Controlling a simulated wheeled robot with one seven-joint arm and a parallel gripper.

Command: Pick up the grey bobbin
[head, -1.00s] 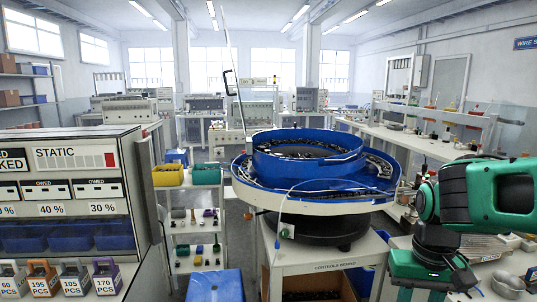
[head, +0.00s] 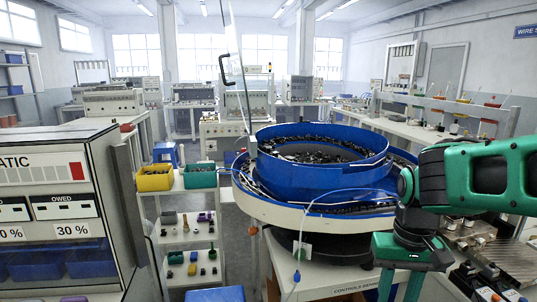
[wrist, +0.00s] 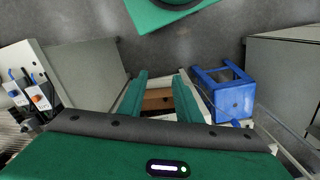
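I cannot make out a grey bobbin for certain in either view. Several small parts stand on the shelves of a white cart (head: 187,239) left of the bowl feeder in the head view. A brownish-grey part (head: 169,219) is on its middle shelf, but it is too small to name surely. My gripper (head: 398,288) points down at the lower right of the head view, in front of the feeder bench and apart from the cart. In the wrist view, its two green fingers (wrist: 160,78) are spread with a clear gap and nothing held between them.
The blue bowl feeder (head: 320,165) stands on a white bench in the middle. A panelled cabinet (head: 60,195) is at the left. A blue stool (wrist: 235,98) shows in the wrist view, on grey floor. Yellow (head: 154,178) and green (head: 200,177) bins top the cart.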

